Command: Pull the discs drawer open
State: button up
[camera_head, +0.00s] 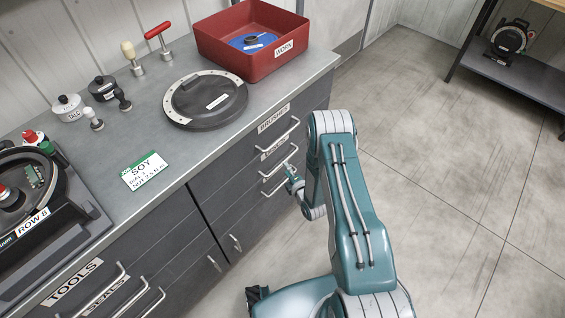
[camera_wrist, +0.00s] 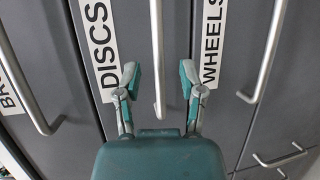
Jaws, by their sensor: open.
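The discs drawer (camera_wrist: 137,30) is a dark grey front with a white DISCS label (camera_wrist: 101,45), appearing sideways in the wrist view. Its metal bar handle (camera_wrist: 157,50) runs beside the label. The drawer looks shut, flush with its neighbours. My gripper (camera_wrist: 159,75) is open, with one teal fingertip on each side of the handle. I see gaps between both fingers and the bar, and nothing is gripped. In the head view my gripper (camera_head: 290,172) is at the cabinet front by the drawer handles, partly hidden by my arm.
The brushes drawer handle (camera_wrist: 28,85) and the wheels drawer handle (camera_wrist: 265,55) flank it closely. The floor (camera_head: 450,150) to the right is clear.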

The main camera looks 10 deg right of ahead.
jog(key=shift+x, duration=2.3)
grip_shut()
